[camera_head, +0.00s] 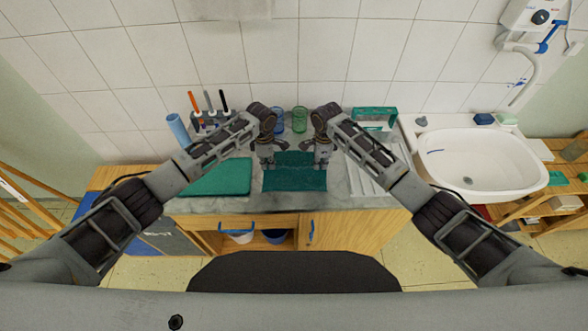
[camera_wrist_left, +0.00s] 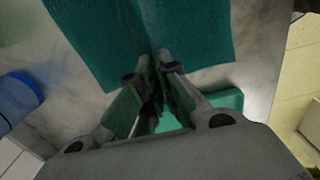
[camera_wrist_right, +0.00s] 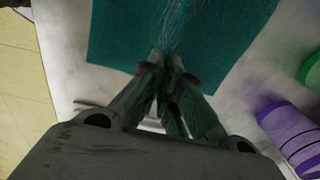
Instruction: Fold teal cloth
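The teal cloth (camera_head: 295,180) lies on the grey marbled counter between my two grippers. Its near part is spread flat, and a crease runs across it between the fingertips. My left gripper (camera_head: 267,163) is at the cloth's left edge. In the left wrist view its fingertips (camera_wrist_left: 155,70) are together on the edge of the cloth (camera_wrist_left: 105,40). My right gripper (camera_head: 321,163) is at the right edge. In the right wrist view its fingertips (camera_wrist_right: 163,62) are likewise closed on the edge of the cloth (camera_wrist_right: 200,30). The cloth between the finger pads is hidden.
A teal mat (camera_head: 218,180) lies left of the cloth. Blue (camera_head: 279,122) and green (camera_head: 300,120) cups stand behind, near the tiled wall. A pen holder (camera_head: 207,120) and blue bottle (camera_head: 178,130) stand back left. A ribbed drainboard (camera_head: 368,182) and sink (camera_head: 478,165) are right.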

